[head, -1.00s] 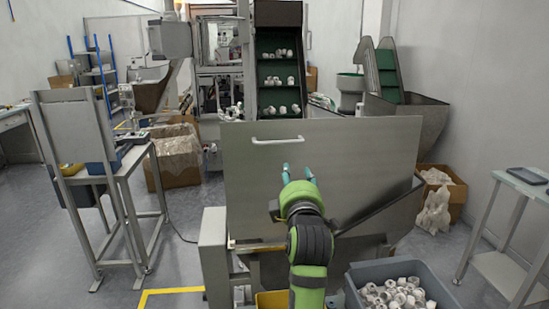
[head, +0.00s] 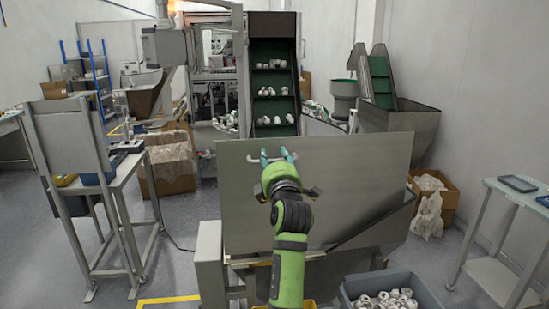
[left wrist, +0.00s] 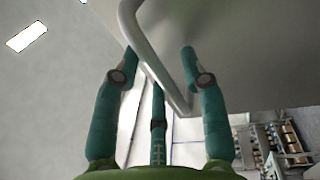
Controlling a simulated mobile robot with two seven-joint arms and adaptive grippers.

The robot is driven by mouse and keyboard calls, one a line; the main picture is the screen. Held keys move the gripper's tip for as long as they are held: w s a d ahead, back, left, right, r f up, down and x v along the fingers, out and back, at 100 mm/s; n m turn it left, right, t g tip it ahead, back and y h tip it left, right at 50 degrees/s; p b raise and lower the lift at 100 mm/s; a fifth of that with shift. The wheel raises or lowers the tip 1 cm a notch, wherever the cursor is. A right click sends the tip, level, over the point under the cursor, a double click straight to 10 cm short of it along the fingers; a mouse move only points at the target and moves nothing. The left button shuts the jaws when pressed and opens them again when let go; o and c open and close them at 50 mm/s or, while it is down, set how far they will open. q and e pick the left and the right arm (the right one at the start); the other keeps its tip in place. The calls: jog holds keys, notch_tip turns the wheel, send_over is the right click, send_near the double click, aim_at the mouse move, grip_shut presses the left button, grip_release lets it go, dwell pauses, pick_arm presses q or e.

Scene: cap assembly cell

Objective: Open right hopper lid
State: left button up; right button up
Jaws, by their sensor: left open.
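The right hopper lid (head: 350,180) is a broad flat grey metal panel facing me, in the middle of the head view. Its pale bar handle (head: 253,159) is near the top edge, partly hidden by my left gripper. My left gripper (head: 276,154) has green-teal fingers and is at the handle, open. In the left wrist view, the handle (left wrist: 150,60) runs slantwise between the spread fingers of the gripper (left wrist: 159,62). The fingers are not closed on it. I cannot tell whether they touch it. My right gripper is not in view.
A grey bin of white caps (head: 385,299) stands at the lower right. A metal side table (head: 515,190) is at the right, a metal stand (head: 75,135) at the left. Behind the lid rises a green cleated conveyor (head: 273,85). A cardboard box (head: 168,168) stands behind left.

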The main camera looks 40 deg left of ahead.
aim_at(272, 152)
pick_arm(q)
grip_shut()
jog(key=shift+g+h, duration=0.6)
jog(key=shift+h, duration=0.1)
jog(key=x, duration=0.2)
jog(key=p+x, duration=0.1)
jog(key=x, duration=0.2)
jog(key=shift+r, duration=0.2)
jog(key=shift+w+a+f, duration=0.2)
jog(key=shift+w+a, duration=0.1)
jog(key=shift+a, duration=0.05)
grip_release()
jog(key=shift+s, duration=0.1)
jog(key=shift+d, duration=0.1)
jog(key=v, duration=0.7)
jog(key=shift+s+d, duration=0.15)
